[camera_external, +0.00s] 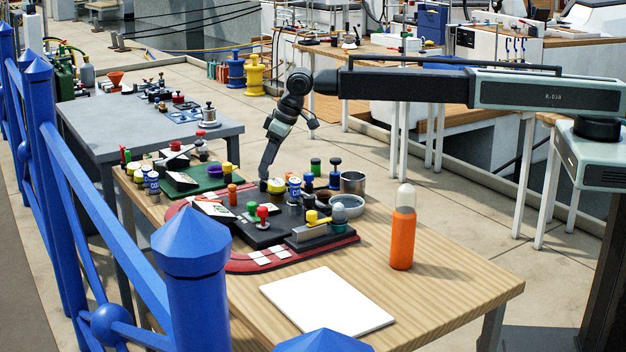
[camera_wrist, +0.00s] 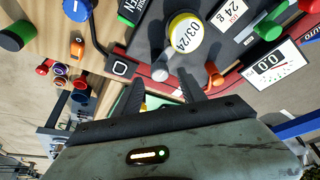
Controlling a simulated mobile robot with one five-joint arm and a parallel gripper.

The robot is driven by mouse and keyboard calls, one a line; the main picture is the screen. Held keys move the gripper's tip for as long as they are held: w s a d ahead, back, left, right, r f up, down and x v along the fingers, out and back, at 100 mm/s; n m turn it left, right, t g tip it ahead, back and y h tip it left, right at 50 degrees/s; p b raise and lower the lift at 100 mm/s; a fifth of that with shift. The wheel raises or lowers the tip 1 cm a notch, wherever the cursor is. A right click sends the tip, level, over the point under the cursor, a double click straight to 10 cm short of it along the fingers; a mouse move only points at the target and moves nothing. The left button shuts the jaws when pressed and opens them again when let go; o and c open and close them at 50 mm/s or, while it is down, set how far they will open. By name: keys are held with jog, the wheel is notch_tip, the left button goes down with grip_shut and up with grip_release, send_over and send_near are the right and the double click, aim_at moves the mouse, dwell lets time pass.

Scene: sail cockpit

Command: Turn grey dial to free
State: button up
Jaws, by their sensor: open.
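No part is plainly readable as the grey dial or its free mark. I cannot tell if this knob is the dial. My gripper's two dark fingers stand apart with no object held between them. In the external view my gripper (camera_external: 265,184) points down at the far side of the black control panel (camera_external: 262,236), close to its knobs. Its fingertips are too small there to judge contact.
An orange bottle (camera_external: 402,238) and a white sheet (camera_external: 326,302) are on the wooden table's near part. Blue railing (camera_external: 100,225) runs along the left. The table's right front is clear.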

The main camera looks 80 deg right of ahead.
aim_at(266, 177)
jog(key=b+x, duration=0.1)
jog(key=x, duration=0.1)
jog(key=shift+f, duration=0.3)
jog(key=shift+r, duration=0.15)
grip_shut()
jog(key=m+h, duration=0.1)
jog(key=m, duration=0.2)
jog(key=m+h, duration=0.1)
jog(key=m, duration=0.2)
jog(key=shift+w+a+g, duration=0.15)
jog(key=shift+a+g, duration=0.05)
jog(key=shift+g, duration=0.1)
jog(key=m+g+h, duration=0.1)
jog(key=m, duration=0.2)
jog(key=shift+a, duration=0.1)
jog(key=shift+m+h, duration=0.4)
jog(key=shift+m, duration=0.5)
jog(key=shift+g, duration=0.3)
